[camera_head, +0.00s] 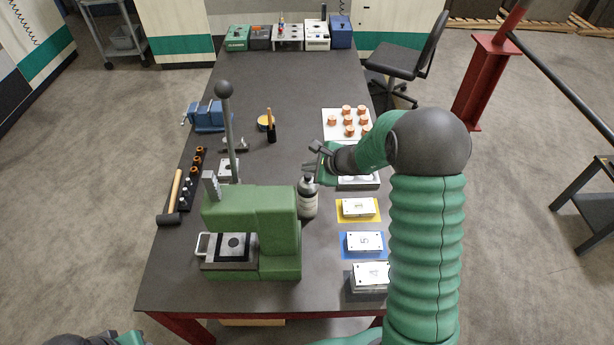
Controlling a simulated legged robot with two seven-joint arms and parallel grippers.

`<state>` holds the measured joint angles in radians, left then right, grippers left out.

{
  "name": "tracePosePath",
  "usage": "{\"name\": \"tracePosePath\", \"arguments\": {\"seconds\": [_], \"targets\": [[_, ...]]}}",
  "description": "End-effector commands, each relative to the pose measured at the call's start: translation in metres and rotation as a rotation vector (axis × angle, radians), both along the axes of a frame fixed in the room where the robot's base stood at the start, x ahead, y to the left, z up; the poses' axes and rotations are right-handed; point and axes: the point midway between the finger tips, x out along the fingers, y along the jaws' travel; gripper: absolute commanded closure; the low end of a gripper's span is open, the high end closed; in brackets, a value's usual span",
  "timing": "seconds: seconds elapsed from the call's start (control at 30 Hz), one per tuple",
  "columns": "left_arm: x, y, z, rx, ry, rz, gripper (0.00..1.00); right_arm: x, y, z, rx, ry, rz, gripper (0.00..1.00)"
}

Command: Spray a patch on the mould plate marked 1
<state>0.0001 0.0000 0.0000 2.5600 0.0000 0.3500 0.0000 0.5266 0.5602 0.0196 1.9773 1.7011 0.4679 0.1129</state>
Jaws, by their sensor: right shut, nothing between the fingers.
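The mould plate marked 1 (357,207) is a pale block on a yellow mat, right of the bottle; its mark is small but looks like a 1. A grey bottle with a dark top (307,200), seemingly the spray bottle, stands upright beside the green press. My right gripper (312,160) is shut and empty, above and just behind the bottle's top; I cannot tell whether they touch. Part of my left arm shows at the bottom left edge, its gripper out of view.
Plates marked 5 (364,242) and 4 (371,274) lie nearer on the right; another plate (358,181) is partly hidden by my arm. The green press (270,230) with its tall lever blocks the left. A white board (334,131) holds several copper pieces. The table's far middle is clear.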

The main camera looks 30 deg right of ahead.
Motion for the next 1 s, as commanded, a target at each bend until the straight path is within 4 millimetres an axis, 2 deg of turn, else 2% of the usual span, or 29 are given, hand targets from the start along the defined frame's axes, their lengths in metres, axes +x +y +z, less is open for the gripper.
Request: {"name": "tracePosePath", "arguments": {"seconds": [0.27, 0.77, 1.0], "targets": [[0.0, 0.0, 0.002, 0.0, 0.0, 0.0, 0.64, 0.0, 0.0, 0.002, 0.001, 0.0, -0.001, 1.0], [0.0, 0.0, 0.048, 0.0, 0.0, 0.0, 0.64, 0.0, 0.0, 0.06, 0.0, -0.001, -0.001, 1.0], [0.0, 0.0, 0.047, 0.0, 0.0, 0.0, 0.64, 0.0, 0.0, 0.06, 0.001, 0.0, -0.001, 1.0]]}}
